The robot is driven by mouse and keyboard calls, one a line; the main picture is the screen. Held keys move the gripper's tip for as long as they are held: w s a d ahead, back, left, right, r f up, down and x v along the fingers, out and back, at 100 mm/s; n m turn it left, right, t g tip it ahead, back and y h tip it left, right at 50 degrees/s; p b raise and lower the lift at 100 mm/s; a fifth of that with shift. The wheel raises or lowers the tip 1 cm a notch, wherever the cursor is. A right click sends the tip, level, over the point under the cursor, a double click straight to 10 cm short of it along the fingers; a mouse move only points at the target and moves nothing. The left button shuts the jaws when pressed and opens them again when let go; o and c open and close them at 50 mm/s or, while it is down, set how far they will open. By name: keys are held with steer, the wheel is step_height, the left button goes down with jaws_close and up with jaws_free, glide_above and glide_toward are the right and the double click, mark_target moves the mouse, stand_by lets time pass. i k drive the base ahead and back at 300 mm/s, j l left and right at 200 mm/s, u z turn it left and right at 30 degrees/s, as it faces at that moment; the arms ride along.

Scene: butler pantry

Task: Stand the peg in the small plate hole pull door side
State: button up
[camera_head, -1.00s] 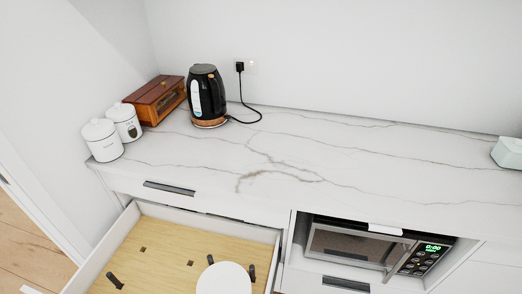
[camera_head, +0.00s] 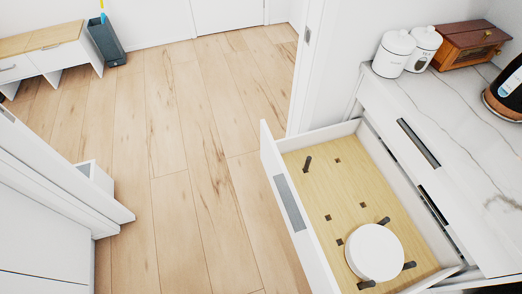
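The open drawer has a light wood peg board (camera_head: 352,184) with several small dark square holes. One dark peg (camera_head: 307,164) is at the board's far left, apart from the plates; I cannot tell whether it stands in a hole or lies on the board. A round white plate or plate stack (camera_head: 374,253) sits at the near end. Three more dark pegs surround it: one at its upper edge (camera_head: 383,221), one at its right (camera_head: 408,266), one at its lower left (camera_head: 367,284). Bare holes show at the far end (camera_head: 337,160), middle (camera_head: 363,204) and left (camera_head: 327,217). My gripper is not in view.
The drawer's front panel (camera_head: 291,208) faces open wooden floor (camera_head: 200,170). A white door edge (camera_head: 60,170) is at left. White canisters (camera_head: 393,53), a wooden box (camera_head: 468,42) and a black kettle (camera_head: 507,92) stand on the marble counter (camera_head: 465,125).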

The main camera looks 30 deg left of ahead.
mark_target(351, 181)
steer(key=i+u, duration=0.1)
steer(key=u, duration=0.2)
steer(key=i+u, duration=0.1)
steer(key=u, duration=0.2)
steer(key=k+j, duration=0.1)
steer(key=k, duration=0.15)
steer(key=i+l, duration=0.15)
steer(key=i+j, duration=0.2)
steer(key=j, duration=0.15)
steer(key=i+j+z, duration=0.1)
steer(key=i+j, duration=0.3)
steer(key=j, duration=0.25)
steer(key=i+j+z, duration=0.1)
steer(key=j, duration=0.25)
steer(key=i+j, duration=0.3)
steer(key=j+z, duration=0.05)
